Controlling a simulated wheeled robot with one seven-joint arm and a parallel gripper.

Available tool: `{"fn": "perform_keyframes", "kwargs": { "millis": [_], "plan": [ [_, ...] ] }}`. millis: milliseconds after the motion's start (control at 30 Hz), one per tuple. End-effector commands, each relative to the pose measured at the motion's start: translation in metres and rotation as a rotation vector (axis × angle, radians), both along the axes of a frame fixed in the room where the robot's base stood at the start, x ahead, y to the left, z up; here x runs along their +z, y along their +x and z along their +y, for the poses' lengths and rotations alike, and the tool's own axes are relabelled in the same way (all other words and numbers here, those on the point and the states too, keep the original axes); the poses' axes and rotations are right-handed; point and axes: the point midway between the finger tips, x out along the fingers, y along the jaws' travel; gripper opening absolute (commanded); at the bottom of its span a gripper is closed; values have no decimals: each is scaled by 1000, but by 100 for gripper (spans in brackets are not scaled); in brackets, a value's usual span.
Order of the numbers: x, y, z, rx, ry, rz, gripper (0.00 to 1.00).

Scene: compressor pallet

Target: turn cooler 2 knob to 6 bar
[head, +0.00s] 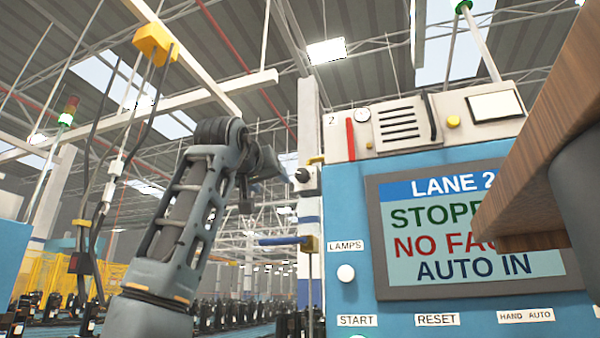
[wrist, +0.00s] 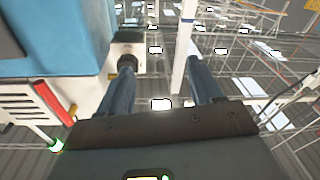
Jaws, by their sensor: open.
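A dark round knob (head: 303,175) sits on a small white box at the left edge of the blue cabinet. In the wrist view the knob (wrist: 127,62) is close to the tip of the left finger, not centred between the fingers; I cannot tell whether they touch. My gripper (wrist: 160,65) is open, with nothing between its two blue fingers. In the head view my gripper (head: 274,168) is just left of the knob, partly hidden by my wrist.
The blue cabinet (head: 343,220) has a screen (head: 470,230) reading LANE 2, STOPPED partly covered, AUTO IN. A wooden board (head: 545,140) blocks part of it. A blue lever (head: 283,240) on a yellow block sticks out below the knob.

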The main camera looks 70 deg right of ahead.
Motion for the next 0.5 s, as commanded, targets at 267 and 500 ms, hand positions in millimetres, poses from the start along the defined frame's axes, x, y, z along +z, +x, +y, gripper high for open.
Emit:
{"fn": "perform_keyframes", "kwargs": {
  "millis": [267,500],
  "plan": [
    [45,-48,-6,-44,78,-63,65],
    [49,-49,-29,-49,84,-65,65]
  ]
}}
